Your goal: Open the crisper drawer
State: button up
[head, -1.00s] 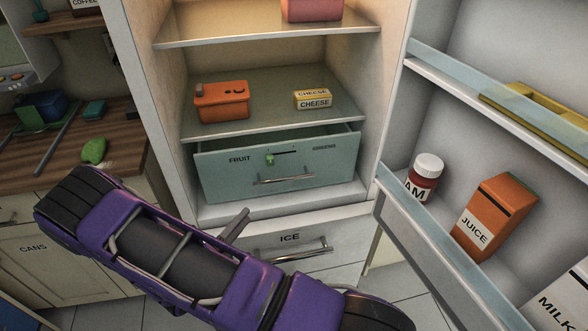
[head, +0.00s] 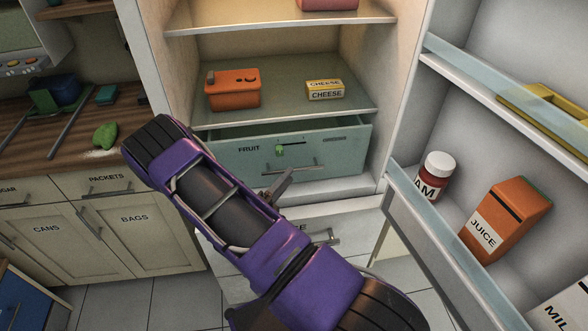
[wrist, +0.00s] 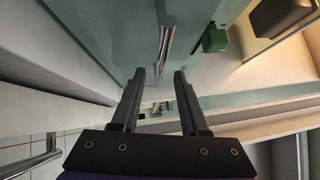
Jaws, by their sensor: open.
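The crisper drawer (head: 342,158) is the pale green drawer marked FRUIT, low in the open fridge. A dark gap shows its inside above the front, so it looks slightly ajar. Its metal bar handle (head: 310,169) is partly behind my gripper. A green slider (head: 280,150) sits above the handle. My gripper (head: 282,181) is in front of the handle's left part. In the wrist view the fingers (wrist: 158,76) are open and empty. The handle (wrist: 167,42) lies just beyond the fingertips, roughly in line with the space between them. The green slider (wrist: 214,40) is to its right.
The open fridge door (head: 455,215) with a jam jar (head: 433,176) and juice carton (head: 503,222) stands to the right. The ICE drawer handle (head: 325,237) is below. An orange box (head: 233,91) and cheese (head: 325,90) rest on the shelf above.

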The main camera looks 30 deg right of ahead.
jog(key=shift+x, duration=2.1)
jog(key=shift+a, duration=0.1)
grip_shut()
